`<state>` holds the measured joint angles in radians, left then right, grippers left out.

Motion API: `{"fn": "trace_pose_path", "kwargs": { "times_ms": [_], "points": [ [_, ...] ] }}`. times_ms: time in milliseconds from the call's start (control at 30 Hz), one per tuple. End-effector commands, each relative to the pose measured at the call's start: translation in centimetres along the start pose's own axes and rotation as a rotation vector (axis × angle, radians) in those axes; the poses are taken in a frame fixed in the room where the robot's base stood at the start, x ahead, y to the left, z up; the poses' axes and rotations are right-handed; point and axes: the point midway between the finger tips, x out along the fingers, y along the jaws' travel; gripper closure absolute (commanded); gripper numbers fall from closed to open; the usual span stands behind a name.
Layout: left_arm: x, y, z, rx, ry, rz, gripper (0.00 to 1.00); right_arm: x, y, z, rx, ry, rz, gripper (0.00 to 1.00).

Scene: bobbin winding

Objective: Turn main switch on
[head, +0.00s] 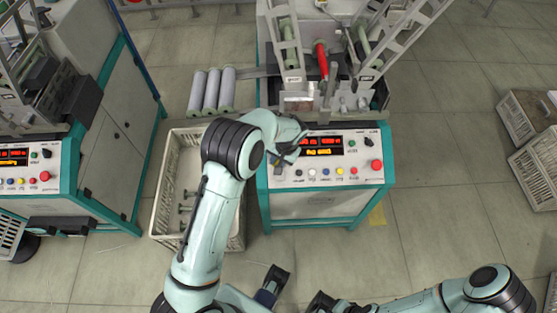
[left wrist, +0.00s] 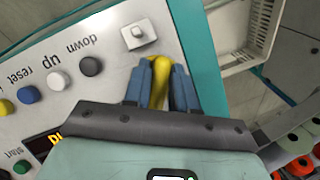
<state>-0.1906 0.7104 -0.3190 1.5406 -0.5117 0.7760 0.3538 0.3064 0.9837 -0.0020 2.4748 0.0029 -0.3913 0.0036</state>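The control panel (head: 322,171) of the winding machine is in the middle of the head view. A small light-coloured switch on a white plate (left wrist: 138,32) shows near the panel's edge in the left wrist view; no label for it is readable. My left gripper (head: 283,157) is over the panel's left end. In the left wrist view its two blue fingers (left wrist: 160,80) point toward the panel, a little below the switch plate and apart from it. A yellow rounded piece (left wrist: 158,85) fills the gap between them; whether they grip it is unclear.
Near the gripper are the black down button (left wrist: 91,66), white up button (left wrist: 57,81) and blue reset button (left wrist: 28,94). A red button (head: 377,165) is at the panel's right. A pale crate (head: 159,190) stands left of the machine.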

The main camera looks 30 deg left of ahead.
Motion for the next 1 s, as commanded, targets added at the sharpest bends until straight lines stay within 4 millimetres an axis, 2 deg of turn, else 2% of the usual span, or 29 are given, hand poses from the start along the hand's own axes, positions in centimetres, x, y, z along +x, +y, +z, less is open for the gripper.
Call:
{"fn": "trace_pose_path", "kwargs": {
  "times_ms": [333, 467, 567, 800, 1000],
  "points": [
    [-0.1, 0.0, 0.0, -0.001, 0.000, 0.001, 0.55, 0.0, 0.0, 0.0, 0.000, 0.000, 0.000, 1.00],
    [-1.1, 0.0, -0.1, 0.000, 0.003, 0.001, 0.55, -0.1, 0.0, 0.0, 0.000, -0.001, 0.000, 1.00],
    [-2.8, 0.0, -0.1, -0.001, 0.005, 0.002, 0.55, -0.2, -0.1, 0.1, 0.000, -0.002, 0.000, 1.00],
    [-8.3, 0.0, -0.1, 0.000, 0.004, 0.002, 0.55, -0.5, -0.1, 0.3, 0.001, -0.008, 0.002, 1.00],
    [-11.8, 0.0, -0.1, 0.000, 0.004, 0.001, 0.55, -0.8, -0.2, 0.3, 0.001, -0.009, 0.002, 1.00]
  ]
}}
